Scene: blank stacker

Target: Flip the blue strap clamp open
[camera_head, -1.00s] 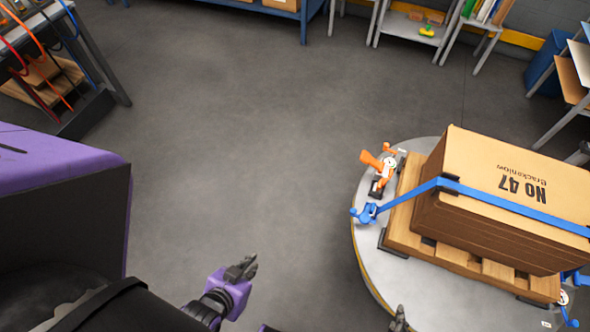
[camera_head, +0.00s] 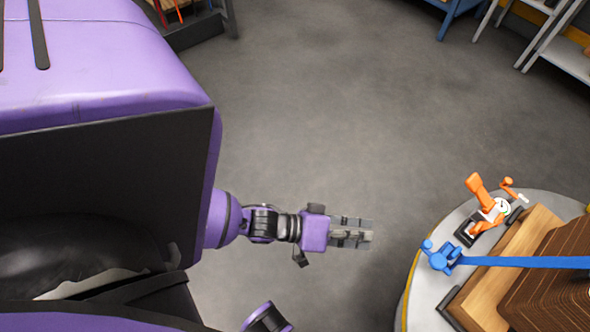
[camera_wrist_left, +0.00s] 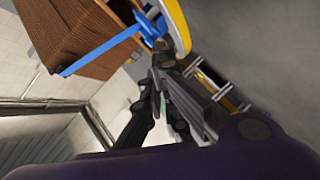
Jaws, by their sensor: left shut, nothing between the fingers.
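In the left wrist view the clamp (camera_wrist_left: 158,38) is beyond the fingertips, near the yellow rim. My left gripper (camera_head: 368,234) points right over the floor, left of the clamp and apart from it. Its fingers are together with nothing between them. It also shows in the left wrist view (camera_wrist_left: 162,68). My right gripper is not in view.
An orange toggle clamp (camera_head: 485,210) with a round gauge stands close behind the blue clamp on the platform. The floor (camera_head: 330,120) behind my left gripper is clear. Shelves stand at the far right.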

